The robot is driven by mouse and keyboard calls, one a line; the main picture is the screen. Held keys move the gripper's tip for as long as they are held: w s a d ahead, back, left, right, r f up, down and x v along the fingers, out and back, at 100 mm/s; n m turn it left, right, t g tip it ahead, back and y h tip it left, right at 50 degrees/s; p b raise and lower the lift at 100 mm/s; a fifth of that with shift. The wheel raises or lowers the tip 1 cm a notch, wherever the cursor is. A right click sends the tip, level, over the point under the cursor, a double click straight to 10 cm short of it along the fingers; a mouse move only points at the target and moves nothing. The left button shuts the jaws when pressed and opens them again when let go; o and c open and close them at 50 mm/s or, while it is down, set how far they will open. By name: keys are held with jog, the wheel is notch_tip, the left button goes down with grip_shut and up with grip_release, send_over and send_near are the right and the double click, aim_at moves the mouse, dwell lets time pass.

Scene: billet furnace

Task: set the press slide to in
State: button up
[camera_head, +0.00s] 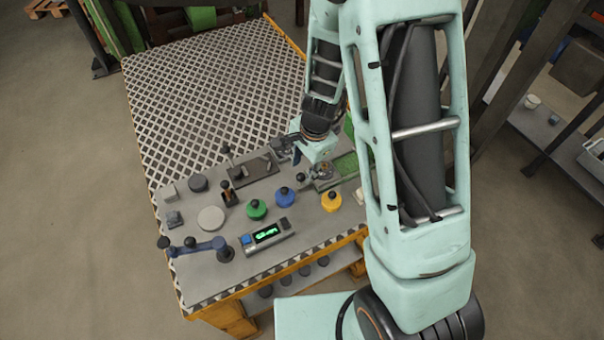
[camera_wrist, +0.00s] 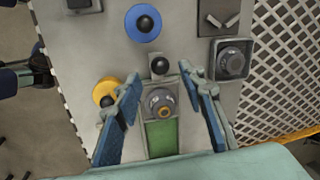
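What looks like the press slide is a grey block with a round brass-centred part (camera_wrist: 160,104) and a black ball knob (camera_wrist: 159,66), on a track with a green strip (camera_wrist: 162,140). In the head view the slide (camera_head: 324,171) lies at the right side of the panel, partly hidden by my arm. My gripper (camera_wrist: 163,82) is open, its two blue fingers apart on either side of the slide, with nothing between them clearly held. Whether a finger touches the slide I cannot tell. In the head view the fingers are mostly hidden behind my wrist.
A yellow knob (camera_head: 331,201), a blue knob (camera_head: 285,197) and a green knob (camera_head: 257,208) stand nearby. A lever plate (camera_head: 254,168) lies to the left, and a display box (camera_head: 267,236) with a green readout is at the front. The patterned table top (camera_head: 215,90) behind is clear.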

aim_at(302, 175)
jog(key=shift+w+a+f, duration=0.15)
jog(key=shift+w+f, duration=0.05)
jog(key=shift+f, duration=0.8)
jog(key=shift+w+a+f, duration=0.1)
jog(key=shift+w+f, duration=0.05)
jog(key=shift+f, duration=0.8)
grip_shut()
